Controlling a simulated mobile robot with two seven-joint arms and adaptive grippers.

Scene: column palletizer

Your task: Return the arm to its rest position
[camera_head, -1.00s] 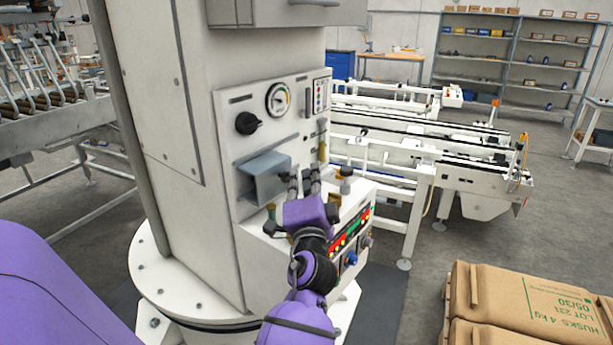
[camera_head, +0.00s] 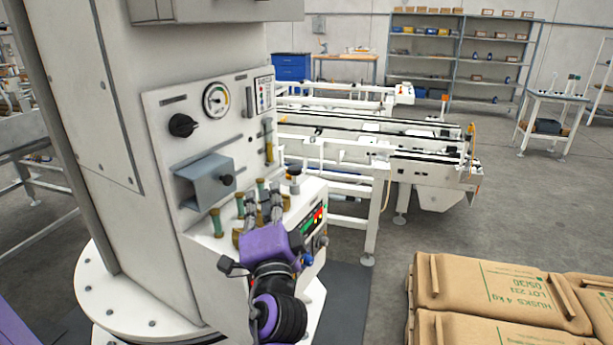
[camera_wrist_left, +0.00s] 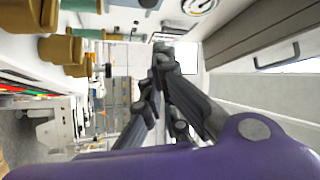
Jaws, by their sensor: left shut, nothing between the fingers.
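My left gripper (camera_head: 263,196) is shut and empty. It is in front of the white column's control panel (camera_head: 160,135), above the sloped console at its base. Brass-and-green handled parts (camera_head: 217,222) stand on the console beside the fingers, and I cannot tell from the head view whether they touch. In the left wrist view the closed dark fingers (camera_wrist_left: 162,62) point away from my purple wrist, and brass-and-green parts (camera_wrist_left: 62,50) lie to their left, apart from them. My right gripper is not in view.
A grey box with a knob (camera_head: 205,180) juts from the panel, left of the gripper. Stacked brown sacks (camera_head: 490,290) lie at the front right. A white conveyor (camera_head: 375,150) stands behind. Open grey floor (camera_head: 530,210) lies between the sacks and the shelves.

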